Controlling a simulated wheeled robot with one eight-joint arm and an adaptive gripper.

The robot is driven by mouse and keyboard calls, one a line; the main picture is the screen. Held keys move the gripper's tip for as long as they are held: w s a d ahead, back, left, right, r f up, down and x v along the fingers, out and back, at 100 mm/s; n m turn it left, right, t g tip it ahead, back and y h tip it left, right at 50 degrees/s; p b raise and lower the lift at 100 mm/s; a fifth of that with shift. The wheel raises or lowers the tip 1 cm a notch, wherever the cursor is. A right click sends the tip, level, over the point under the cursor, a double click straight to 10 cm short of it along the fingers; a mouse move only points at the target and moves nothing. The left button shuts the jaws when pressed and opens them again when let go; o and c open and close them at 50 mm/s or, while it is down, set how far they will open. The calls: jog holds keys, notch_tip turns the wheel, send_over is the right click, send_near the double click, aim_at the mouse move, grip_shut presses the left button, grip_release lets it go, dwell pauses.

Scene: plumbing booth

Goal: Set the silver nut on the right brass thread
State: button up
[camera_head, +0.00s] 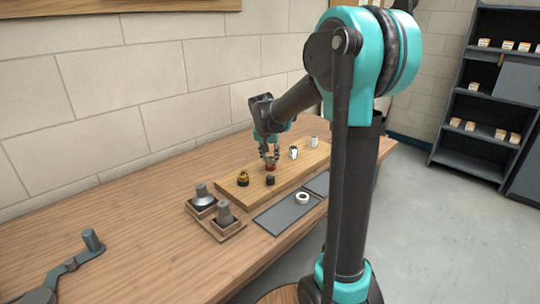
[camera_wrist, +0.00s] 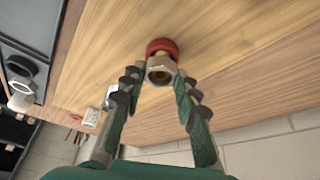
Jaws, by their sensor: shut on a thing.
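My gripper (camera_head: 268,156) is over the wooden board, its fingers closed on the silver nut (camera_wrist: 160,70) at the fingertips in the wrist view. Directly beyond the nut is a red-collared fitting (camera_wrist: 162,45); a bit of brass shows between the red and the nut and inside the nut's opening. The nut looks roughly in line with this brass thread, but I cannot tell whether it sits on it or just above. In the head view the red collar (camera_head: 270,168) shows right below the fingers. Another brass fitting (camera_head: 243,178) with a dark base stands to its left.
A tiled wall is behind.

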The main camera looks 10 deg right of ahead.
aim_at(270, 160)
dwell(0.6)
jog(key=m+h, duration=0.1)
jog(key=m, duration=0.1)
jog(key=shift+a+f+m+g, duration=0.1)
jog(key=shift+m+g, duration=0.3)
jog(key=shift+m+g+h, duration=0.3)
jog(key=shift+m, duration=1.1)
jog(key=o, duration=1.2)
jog(key=shift+o, duration=0.4)
jog(key=o, duration=0.8)
jog(key=shift+c, duration=0.2)
jog(key=shift+r, duration=2.45)
